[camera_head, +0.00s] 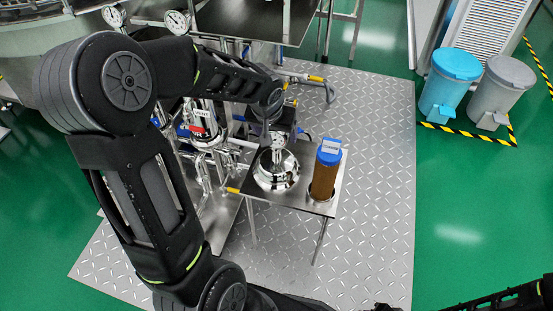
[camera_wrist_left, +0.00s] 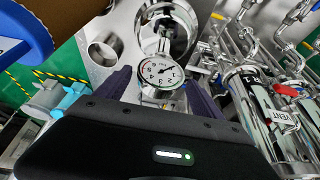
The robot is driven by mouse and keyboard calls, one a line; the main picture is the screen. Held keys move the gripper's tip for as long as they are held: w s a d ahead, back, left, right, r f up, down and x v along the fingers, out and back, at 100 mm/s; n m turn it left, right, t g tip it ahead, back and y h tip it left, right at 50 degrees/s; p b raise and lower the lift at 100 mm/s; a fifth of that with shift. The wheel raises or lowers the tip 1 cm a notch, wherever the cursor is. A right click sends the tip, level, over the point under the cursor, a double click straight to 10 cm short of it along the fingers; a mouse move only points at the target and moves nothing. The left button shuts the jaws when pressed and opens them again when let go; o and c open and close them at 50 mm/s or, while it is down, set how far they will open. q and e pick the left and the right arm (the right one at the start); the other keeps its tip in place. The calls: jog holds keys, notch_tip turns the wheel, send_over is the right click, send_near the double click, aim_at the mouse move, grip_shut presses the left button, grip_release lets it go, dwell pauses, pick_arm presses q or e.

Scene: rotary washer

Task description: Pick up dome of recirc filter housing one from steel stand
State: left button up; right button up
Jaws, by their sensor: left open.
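The shiny steel dome (camera_head: 277,174) sits on the steel stand (camera_head: 290,201), with a round dial gauge (camera_head: 277,141) standing on its top. In the left wrist view the dome (camera_wrist_left: 180,38) is partly hidden behind the gauge (camera_wrist_left: 162,73). My left gripper (camera_head: 275,119) is above and behind the dome in the head view. In the left wrist view its two dark fingers (camera_wrist_left: 159,80) are apart, with the gauge showing between them. Contact cannot be told. My right arm shows only at the lower right edge, and its gripper is barely visible at best.
A brown filter cartridge with a blue cap (camera_head: 325,170) stands right of the dome. A steel housing with a VENT label (camera_wrist_left: 265,115) and pipes stands close by. Blue (camera_head: 449,84) and grey (camera_head: 502,88) bins stand farther right.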

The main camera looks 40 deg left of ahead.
aim_at(277, 151)
pick_arm(q)
jog(key=b+x, duration=0.1)
jog(key=x, duration=0.3)
jog(key=shift+w+f, duration=0.1)
jog(key=shift+f, duration=0.15)
grip_shut()
dwell(0.9)
jog(key=shift+w+r, duration=0.1)
jog(key=shift+r, duration=0.05)
